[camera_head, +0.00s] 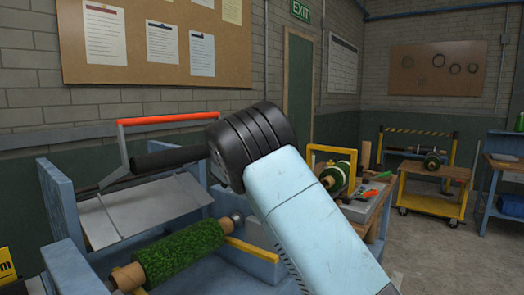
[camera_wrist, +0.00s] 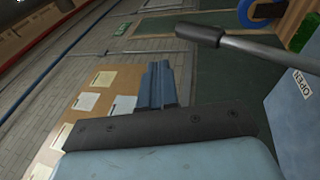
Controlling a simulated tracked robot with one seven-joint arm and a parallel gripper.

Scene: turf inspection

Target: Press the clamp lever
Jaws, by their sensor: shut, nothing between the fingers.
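A lever with a dark grip (camera_wrist: 200,34) and a grey metal rod (camera_wrist: 270,52) shows at the upper right of the wrist view; I take it for the clamp lever. Its rod runs right toward a blue panel (camera_wrist: 295,110) with an "OPEN" label. My gripper (camera_wrist: 158,68) is shut and empty. Its fingers are left of and below the grip in the picture, with a visible gap; depth is unclear.
A blue machine frame (camera_head: 65,205) holds a green turf roll (camera_head: 180,250) under a grey plate (camera_head: 140,210) with a red-topped handle (camera_head: 168,118). A workbench (camera_head: 362,210) stands behind my arm. A yellow cart (camera_head: 435,205) is at the right. Floor shows clear at lower right.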

